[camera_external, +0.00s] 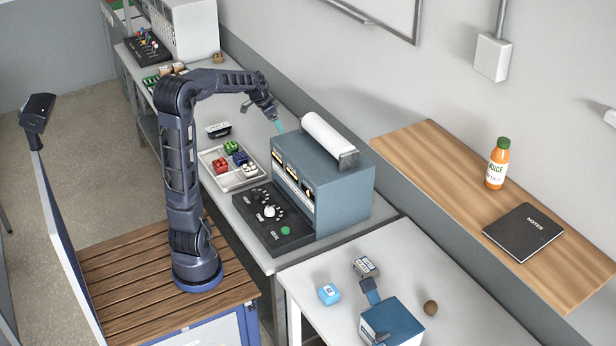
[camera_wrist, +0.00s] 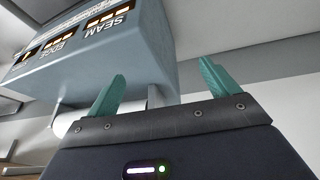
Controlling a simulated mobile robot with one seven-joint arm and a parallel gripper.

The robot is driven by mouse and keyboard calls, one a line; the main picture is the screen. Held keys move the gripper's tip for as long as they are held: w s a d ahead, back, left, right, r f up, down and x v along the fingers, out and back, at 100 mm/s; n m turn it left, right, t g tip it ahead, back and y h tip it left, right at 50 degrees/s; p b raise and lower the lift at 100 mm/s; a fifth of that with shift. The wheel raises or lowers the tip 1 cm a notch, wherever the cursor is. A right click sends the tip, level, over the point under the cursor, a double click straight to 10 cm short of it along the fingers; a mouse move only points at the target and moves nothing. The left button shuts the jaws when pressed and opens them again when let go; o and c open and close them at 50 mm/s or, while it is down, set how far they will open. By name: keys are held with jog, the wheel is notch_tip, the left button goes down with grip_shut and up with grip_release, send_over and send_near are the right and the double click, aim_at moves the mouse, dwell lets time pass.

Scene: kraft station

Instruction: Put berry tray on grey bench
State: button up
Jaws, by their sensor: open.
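No object is clearly readable as a berry tray. A white divided tray (camera_external: 247,182) holds small red, green, blue and white pieces and lies on the long grey bench (camera_external: 240,134), left of the blue-grey machine. My gripper (camera_external: 279,126) is raised above the bench, beyond the tray and close to the machine's back left corner. In the wrist view its teal fingers (camera_wrist: 160,92) stand wide apart with nothing between them. The machine (camera_wrist: 100,50) with SEAM and EDGE labels fills the space ahead of them.
The blue-grey machine (camera_external: 335,190) carries a white roll (camera_external: 327,135). A black control panel (camera_external: 270,218) lies before it. A lighter table (camera_external: 410,255) holds a blue box (camera_external: 392,322), a light-blue carton (camera_external: 328,293) and a brown round thing (camera_external: 430,307). A wooden shelf (camera_external: 430,155) holds a juice bottle (camera_external: 498,163) and notebook (camera_external: 523,231).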

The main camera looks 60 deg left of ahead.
jog(key=s+d+r, duration=0.3)
jog(key=s+d, duration=0.1)
jog(key=d, duration=0.7)
jog(key=s+d+f, duration=0.1)
jog(key=s+d, duration=0.7)
jog(key=s, duration=0.2)
jog(key=s+d+n+y, duration=0.1)
jog(key=s+d, duration=0.7)
jog(key=s, duration=0.3)
jog(key=shift+s+f, duration=0.2)
jog(key=shift+f, duration=0.15)
